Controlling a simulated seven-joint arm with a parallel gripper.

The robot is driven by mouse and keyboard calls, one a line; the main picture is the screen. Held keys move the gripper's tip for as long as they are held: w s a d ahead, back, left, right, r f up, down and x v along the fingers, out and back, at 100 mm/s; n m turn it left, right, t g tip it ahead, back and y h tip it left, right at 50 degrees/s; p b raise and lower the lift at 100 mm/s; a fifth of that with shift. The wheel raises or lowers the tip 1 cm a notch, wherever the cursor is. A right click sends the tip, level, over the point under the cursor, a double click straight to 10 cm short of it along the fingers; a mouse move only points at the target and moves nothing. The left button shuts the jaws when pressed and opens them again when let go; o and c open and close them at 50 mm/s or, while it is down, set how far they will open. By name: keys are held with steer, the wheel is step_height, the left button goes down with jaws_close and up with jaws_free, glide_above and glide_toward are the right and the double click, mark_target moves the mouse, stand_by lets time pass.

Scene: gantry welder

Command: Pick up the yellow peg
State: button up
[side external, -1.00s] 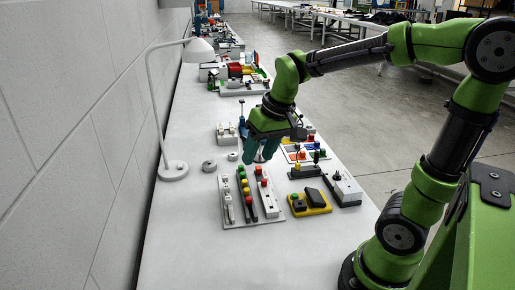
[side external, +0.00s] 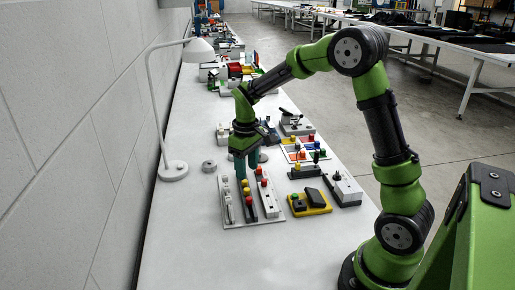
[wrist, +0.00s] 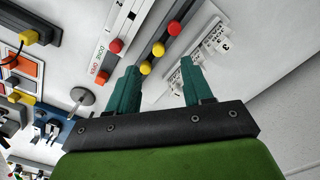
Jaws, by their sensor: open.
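Two yellow pegs show in the side external view, one (side external: 245,183) close under my gripper and one (side external: 246,190) just in front of it. They stand in a row on a dark strip of the white panel (side external: 236,224). In the wrist view, the nearer yellow peg (wrist: 146,67) appears between my fingers, closer to the left one, and the other (wrist: 158,48) lies just beyond. My gripper (side external: 247,174) points down over the panel; its teal fingers (wrist: 160,70) are apart and hold nothing. I cannot tell whether they reach down to peg level.
A red peg (wrist: 174,28) stands further along the same strip. A strip with red buttons (side external: 265,183) is on the right, and a slider strip (wrist: 210,48) on the other side. A yellow pedal box (side external: 312,205) stands to the right. The table front is clear.

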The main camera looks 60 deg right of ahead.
mark_target(247, 189)
steer(key=f, duration=0.8)
steer(key=shift+w+d, duration=0.2)
steer(key=shift+w, duration=0.05)
jaws_close()
